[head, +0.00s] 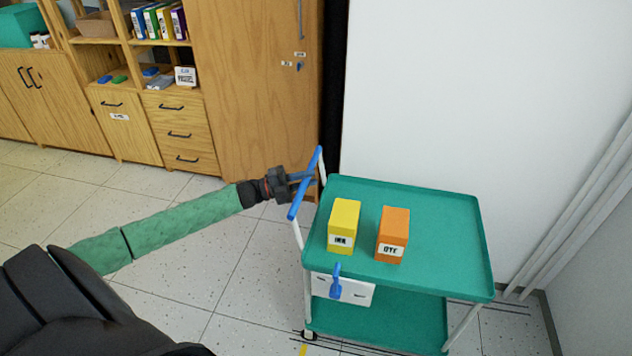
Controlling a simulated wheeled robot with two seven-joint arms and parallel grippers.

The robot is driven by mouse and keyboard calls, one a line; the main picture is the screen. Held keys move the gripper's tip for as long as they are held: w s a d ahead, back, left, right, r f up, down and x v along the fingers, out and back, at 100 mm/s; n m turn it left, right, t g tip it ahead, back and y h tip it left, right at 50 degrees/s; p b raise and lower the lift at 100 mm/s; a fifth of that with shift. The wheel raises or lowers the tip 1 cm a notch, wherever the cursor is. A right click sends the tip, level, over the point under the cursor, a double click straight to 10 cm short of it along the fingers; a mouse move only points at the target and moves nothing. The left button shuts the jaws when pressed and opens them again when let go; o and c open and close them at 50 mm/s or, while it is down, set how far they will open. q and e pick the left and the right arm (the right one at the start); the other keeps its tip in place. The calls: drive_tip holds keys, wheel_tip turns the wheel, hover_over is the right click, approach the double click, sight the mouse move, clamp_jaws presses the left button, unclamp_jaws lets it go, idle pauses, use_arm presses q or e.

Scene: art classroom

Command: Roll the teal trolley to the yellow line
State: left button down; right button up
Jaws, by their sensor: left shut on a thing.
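The teal trolley (460,215) stands right of centre, with a teal top tray, a lower teal shelf (390,318) and pale legs. Its blue handle bar (298,203) is on the left end. My left gripper (306,179) is shut on this bar near its middle. A yellow box marked INK (344,222) and an orange box marked DYE (393,228) stand upright on the tray. A short yellow mark (303,349) shows on the floor by the near left wheel (310,335); the frame's edge cuts it off. My right gripper is out of view.
A white panel with a blue lever (336,281) hangs under the tray's near side. A tall wooden cupboard (255,80) and shelves with drawers (180,130) line the back left. A white wall (440,90) is close behind the trolley. Tiled floor (240,280) is clear to its left.

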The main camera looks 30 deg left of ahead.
use_arm(q)
drive_tip(key=shift+a+f, duration=0.1)
drive_tip(key=shift+a, duration=0.05)
drive_tip(key=c, duration=1.3)
unclamp_jaws()
drive_tip(key=v, duration=0.7)
drive_tip(key=shift+s+a+b, duration=0.25)
drive_tip(key=shift+a+b, duration=0.05)
drive_tip(key=shift+b, duration=0.15)
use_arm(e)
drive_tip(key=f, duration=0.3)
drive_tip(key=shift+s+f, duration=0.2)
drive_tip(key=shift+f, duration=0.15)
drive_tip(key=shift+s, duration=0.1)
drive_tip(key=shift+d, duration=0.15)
